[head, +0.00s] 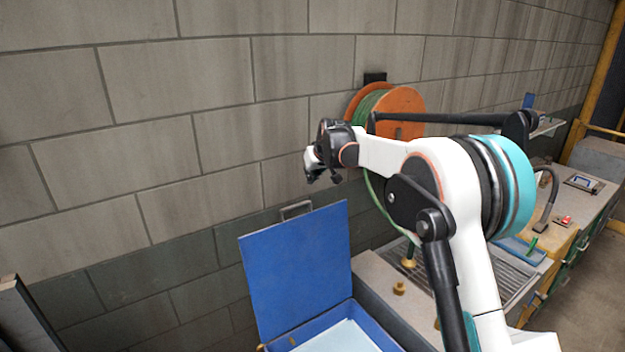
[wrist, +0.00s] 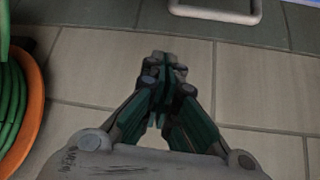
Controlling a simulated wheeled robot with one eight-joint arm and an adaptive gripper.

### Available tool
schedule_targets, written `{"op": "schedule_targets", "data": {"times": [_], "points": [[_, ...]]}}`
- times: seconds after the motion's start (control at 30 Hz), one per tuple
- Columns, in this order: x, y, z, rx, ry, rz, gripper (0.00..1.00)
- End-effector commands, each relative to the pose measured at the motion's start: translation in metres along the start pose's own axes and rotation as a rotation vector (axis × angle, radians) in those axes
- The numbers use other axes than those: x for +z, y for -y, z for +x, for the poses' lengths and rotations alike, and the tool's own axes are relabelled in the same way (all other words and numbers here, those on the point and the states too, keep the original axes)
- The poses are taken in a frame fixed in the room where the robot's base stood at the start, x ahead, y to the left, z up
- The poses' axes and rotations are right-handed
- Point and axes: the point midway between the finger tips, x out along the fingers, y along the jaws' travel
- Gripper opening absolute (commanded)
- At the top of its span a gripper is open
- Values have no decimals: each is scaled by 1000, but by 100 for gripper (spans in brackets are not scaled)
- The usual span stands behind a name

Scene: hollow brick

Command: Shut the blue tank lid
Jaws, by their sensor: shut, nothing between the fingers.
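The blue tank lid (head: 298,262) stands raised, close to upright, at the back of the blue tank (head: 364,318) in the head view. A grey handle (head: 296,209) sits on its top edge, and a handle (wrist: 216,10) also shows at the top of the wrist view. The tank is open, with a pale surface inside. My gripper (head: 313,175) is above the lid's top right corner, apart from it. In the wrist view my gripper (wrist: 164,62) has its fingers together with nothing between them, in front of the block wall.
A hose reel (head: 405,100) with green hose is on the block wall (head: 150,100), behind my arm. To the right, a counter (head: 590,200) holds a grated sink (head: 505,275) and small items. A dark edged object (head: 18,315) stands at lower left.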

Motion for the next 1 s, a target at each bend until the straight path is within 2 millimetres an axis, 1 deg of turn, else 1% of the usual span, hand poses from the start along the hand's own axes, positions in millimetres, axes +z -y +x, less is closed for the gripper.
{"op": "schedule_targets", "data": {"times": [0.17, 0.23, 0.6, 0.8, 0.9, 0.93, 1.0], "points": [[-2, 1, 11, -2, -1, -3, 0], [-2, 1, 18, -2, -1, -2, 0], [-2, 1, 73, -2, -1, -3, 0], [-2, 1, 94, -2, -1, -3, 0], [-2, 1, 103, -2, -1, -3, 0], [-1, 1, 103, -2, -1, -2, 0], [4, 1, 96, -1, -1, -2, 0]]}}
